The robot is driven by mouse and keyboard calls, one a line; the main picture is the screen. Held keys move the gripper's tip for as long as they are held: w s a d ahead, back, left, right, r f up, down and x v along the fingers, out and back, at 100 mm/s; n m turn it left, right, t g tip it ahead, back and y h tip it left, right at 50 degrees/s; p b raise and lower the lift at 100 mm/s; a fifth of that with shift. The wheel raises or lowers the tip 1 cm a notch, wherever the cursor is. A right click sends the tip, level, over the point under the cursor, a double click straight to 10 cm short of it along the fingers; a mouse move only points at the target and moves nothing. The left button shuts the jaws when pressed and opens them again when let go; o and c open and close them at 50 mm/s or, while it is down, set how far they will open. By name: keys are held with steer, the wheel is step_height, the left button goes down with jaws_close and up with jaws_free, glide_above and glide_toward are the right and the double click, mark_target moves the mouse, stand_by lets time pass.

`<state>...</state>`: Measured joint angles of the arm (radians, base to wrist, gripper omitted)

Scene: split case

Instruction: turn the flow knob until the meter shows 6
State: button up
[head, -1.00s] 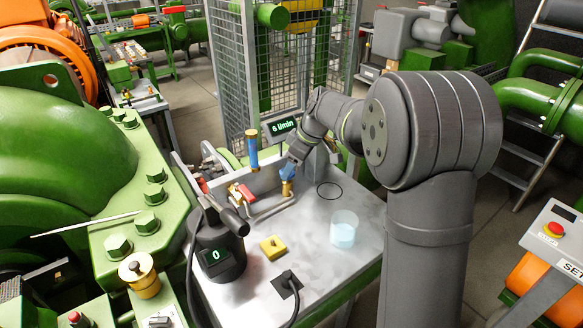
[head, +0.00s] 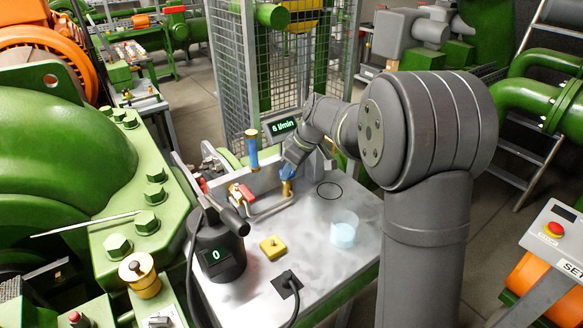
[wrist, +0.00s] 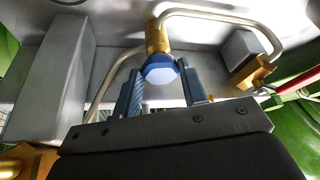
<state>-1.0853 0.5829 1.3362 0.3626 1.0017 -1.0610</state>
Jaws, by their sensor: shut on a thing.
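The flow knob is a small blue cap on a brass valve; in the wrist view the knob (wrist: 161,70) sits between the two blue fingers of my gripper (wrist: 162,84). In the head view my gripper (head: 289,166) reaches down onto the knob (head: 287,173), which it partly hides. My gripper is shut on the knob. A lit green display (head: 283,127) behind the bench reads 6 l/min. A dark round device (head: 218,240) at the bench's left has a display (head: 215,255) reading 0. I cannot tell which display is the meter.
An upright blue tube with a brass top (head: 252,150) stands left of my gripper. A red-handled valve (head: 243,192), a yellow block (head: 272,247) and a clear beaker (head: 343,230) are on the grey bench (head: 315,265). A mesh cage (head: 240,85) stands behind.

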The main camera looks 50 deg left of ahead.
steer(key=shift+s+m+t, duration=0.15)
steer(key=shift+m+t, duration=0.45)
steer(key=shift+m, duration=1)
steer(key=o, duration=1)
steer(key=shift+d, duration=0.1)
steer(key=shift+c, duration=0.2)
steer(key=s+v, duration=0.1)
steer(key=v, duration=1.6)
steer(key=shift+w+d+r, duration=0.2)
steer(key=shift+w+d, duration=0.05)
steer(key=shift+w, duration=0.25)
steer(key=shift+f, duration=0.1)
steer(key=x, duration=1.7)
steer(key=shift+a+f, duration=0.1)
steer(key=shift+a, duration=0.2)
